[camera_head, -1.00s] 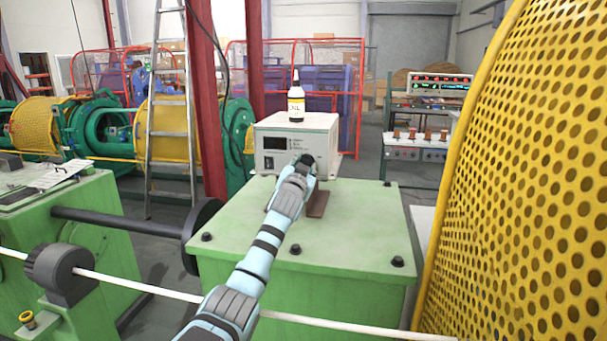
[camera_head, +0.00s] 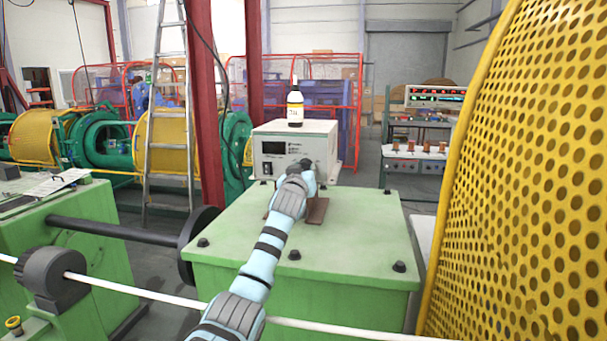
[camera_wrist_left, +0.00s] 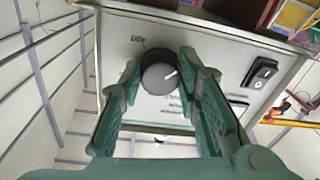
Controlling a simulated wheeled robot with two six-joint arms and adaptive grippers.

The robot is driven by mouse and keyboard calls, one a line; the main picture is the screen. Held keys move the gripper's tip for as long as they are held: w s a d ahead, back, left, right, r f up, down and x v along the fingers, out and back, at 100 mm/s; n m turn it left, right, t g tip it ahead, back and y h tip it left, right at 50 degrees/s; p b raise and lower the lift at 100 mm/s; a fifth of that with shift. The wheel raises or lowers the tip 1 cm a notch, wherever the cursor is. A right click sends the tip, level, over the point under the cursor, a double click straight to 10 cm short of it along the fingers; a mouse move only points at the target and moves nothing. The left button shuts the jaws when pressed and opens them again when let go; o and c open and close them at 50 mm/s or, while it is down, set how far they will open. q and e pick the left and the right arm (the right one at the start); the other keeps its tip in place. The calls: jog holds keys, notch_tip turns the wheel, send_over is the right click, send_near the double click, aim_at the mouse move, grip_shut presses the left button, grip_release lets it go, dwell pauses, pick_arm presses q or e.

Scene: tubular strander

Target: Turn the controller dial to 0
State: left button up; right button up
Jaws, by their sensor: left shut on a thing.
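The controller (camera_head: 271,150) is a pale box with a dark display, standing on the green machine housing (camera_head: 345,240). In the head view my left gripper (camera_head: 306,166) is at the controller's front right and hides the dial. My right gripper is not in view.
A black rocker switch (camera_wrist_left: 263,72) is beside the dial. A small brown plate (camera_head: 316,212) lies on the housing under my arm. A yellow perforated guard (camera_head: 530,180) fills the right side.

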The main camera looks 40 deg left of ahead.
pick_arm(q)
jog(key=shift+f, duration=0.2)
jog(key=o, duration=1.2)
jog(key=shift+r, duration=0.1)
jog(key=shift+s, duration=0.1)
jog(key=v, duration=1.2)
jog(key=shift+a, duration=0.1)
